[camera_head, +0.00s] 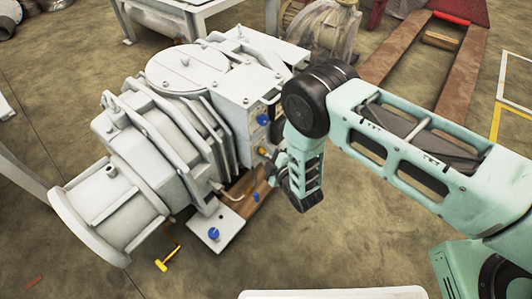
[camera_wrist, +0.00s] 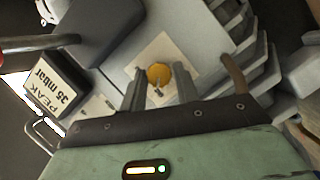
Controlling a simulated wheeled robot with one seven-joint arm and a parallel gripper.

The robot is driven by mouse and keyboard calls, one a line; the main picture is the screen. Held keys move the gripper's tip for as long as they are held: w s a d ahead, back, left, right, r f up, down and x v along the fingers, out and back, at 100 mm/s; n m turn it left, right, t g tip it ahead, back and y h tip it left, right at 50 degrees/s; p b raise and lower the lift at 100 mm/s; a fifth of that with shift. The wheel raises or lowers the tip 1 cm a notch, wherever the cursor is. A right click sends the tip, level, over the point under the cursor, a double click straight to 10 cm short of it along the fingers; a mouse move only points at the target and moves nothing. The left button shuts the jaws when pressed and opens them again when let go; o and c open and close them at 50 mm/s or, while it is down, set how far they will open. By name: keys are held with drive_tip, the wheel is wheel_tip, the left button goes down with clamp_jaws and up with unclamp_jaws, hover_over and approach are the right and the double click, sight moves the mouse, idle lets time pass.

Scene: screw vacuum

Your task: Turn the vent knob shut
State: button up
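The vent knob (camera_wrist: 158,74) is a round orange-yellow knob with a small pin in front, on a pale square plate in the wrist view. It shows small and yellow on the near side of the white vacuum machine (camera_head: 190,68) in the head view (camera_head: 263,151). My gripper (camera_wrist: 160,70) has its two fingers apart, one on each side of the knob as seen from the wrist. I cannot tell whether the fingers touch it or stop short of it. In the head view my gripper is close beside the machine, its fingertips hard to make out.
A label reading "PEAK 35 mbar" (camera_wrist: 50,84) is left of the knob. A curved brown pipe (camera_wrist: 234,73) is to its right. Blue knobs (camera_head: 263,120) sit on the machine and its base (camera_head: 213,234). A yellow piece (camera_head: 167,258) is by the base.

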drive_tip(key=shift+o, duration=1.2)
drive_tip(key=p+v, duration=0.5)
drive_tip(key=v, duration=1.2)
drive_tip(key=shift+s+d, duration=0.15)
drive_tip(key=shift+s, duration=0.05)
